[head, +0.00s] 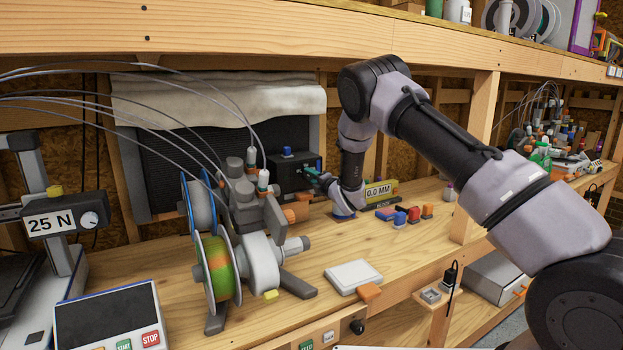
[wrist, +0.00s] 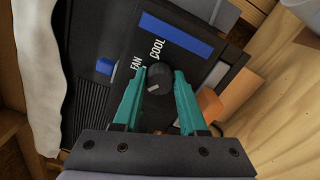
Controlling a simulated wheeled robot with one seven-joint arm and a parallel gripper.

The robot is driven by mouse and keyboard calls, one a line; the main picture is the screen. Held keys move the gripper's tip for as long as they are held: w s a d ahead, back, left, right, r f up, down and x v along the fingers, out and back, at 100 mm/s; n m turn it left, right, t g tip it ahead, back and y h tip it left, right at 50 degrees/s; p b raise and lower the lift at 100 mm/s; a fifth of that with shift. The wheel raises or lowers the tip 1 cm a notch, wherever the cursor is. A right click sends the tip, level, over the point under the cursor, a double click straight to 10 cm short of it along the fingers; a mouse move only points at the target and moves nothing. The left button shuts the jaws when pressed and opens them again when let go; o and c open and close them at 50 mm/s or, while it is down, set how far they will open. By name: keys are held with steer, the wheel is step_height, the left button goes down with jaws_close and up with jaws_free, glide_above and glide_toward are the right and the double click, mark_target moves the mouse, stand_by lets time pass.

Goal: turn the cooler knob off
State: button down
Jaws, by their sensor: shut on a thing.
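The cooler (head: 287,172) is a dark box at the back of the bench in the head view. In the wrist view its dark panel (wrist: 190,62) carries a blue strip and the white words FAN and COOL. The round dark knob (wrist: 159,76) sits on this panel, with a pale pointer line on its lower left side. My gripper (wrist: 160,80) has its two teal fingers shut on the knob, one on each side. In the head view my gripper (head: 319,178) is at the cooler's right front, and the knob cannot be made out there.
A filament machine with a green and orange spool (head: 217,267) stands left of my gripper. A 0.0 MM block (head: 381,190) and several small coloured pieces lie to the right. A white pad (head: 353,277) lies in front. A wooden shelf (head: 250,30) runs above.

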steer(key=shift+n, duration=0.6)
steer(key=shift+c, duration=2.2)
jaws_free()
steer(key=shift+s, duration=0.1)
steer(key=v, duration=1)
steer(key=shift+s+d, duration=0.25)
steer(key=shift+s, duration=0.05)
